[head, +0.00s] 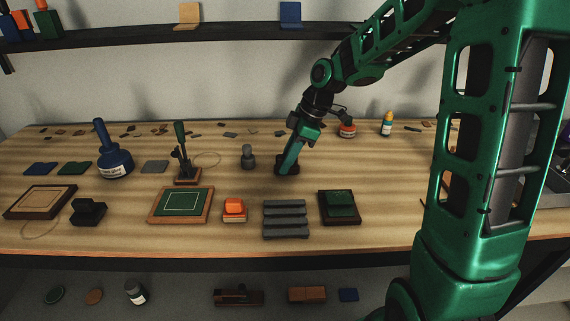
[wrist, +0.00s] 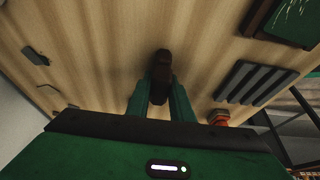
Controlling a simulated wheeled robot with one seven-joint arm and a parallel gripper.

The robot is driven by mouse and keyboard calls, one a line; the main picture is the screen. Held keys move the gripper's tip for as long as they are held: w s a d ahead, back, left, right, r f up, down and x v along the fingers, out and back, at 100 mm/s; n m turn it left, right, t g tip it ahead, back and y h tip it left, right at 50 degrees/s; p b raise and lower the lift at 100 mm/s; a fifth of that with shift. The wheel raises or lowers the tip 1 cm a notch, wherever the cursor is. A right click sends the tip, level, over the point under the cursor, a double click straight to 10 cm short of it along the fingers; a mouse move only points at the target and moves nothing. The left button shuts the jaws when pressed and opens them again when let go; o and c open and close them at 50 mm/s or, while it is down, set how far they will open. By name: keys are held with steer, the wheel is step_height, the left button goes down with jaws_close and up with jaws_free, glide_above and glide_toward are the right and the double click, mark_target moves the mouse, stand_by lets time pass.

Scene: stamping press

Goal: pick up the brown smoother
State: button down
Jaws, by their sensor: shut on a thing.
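The brown smoother (wrist: 161,68) is a dark brown piece with a rounded end, held between the two green fingers of my gripper (wrist: 161,103) in the wrist view. In the head view my gripper (head: 288,162) reaches down to the middle of the bench, and the dark smoother (head: 281,167) shows low around its fingertips. The gripper is shut on the smoother. The fingers hide part of it. I cannot tell whether its underside touches the bench or is slightly above it.
On the wooden bench (head: 350,235), a grey stamp (head: 248,157) stands left of my gripper. A grey ridged rack (head: 285,219) and a dark green pad (head: 340,205) lie in front. An orange-topped block (head: 234,209) and a framed green board (head: 181,204) are front left.

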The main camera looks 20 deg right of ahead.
mark_target(280, 157)
steer(key=shift+r, duration=0.1)
steer(key=shift+r, duration=0.55)
steer(key=r, duration=0.3)
steer(key=shift+s+a+r, duration=0.25)
steer(key=shift+s+a, duration=0.1)
steer(key=s+a+r, duration=0.6)
steer(key=s+a, duration=0.1)
steer(key=s, duration=0.1)
steer(key=shift+r, duration=0.15)
steer(key=c, duration=2.5)
jaws_free()
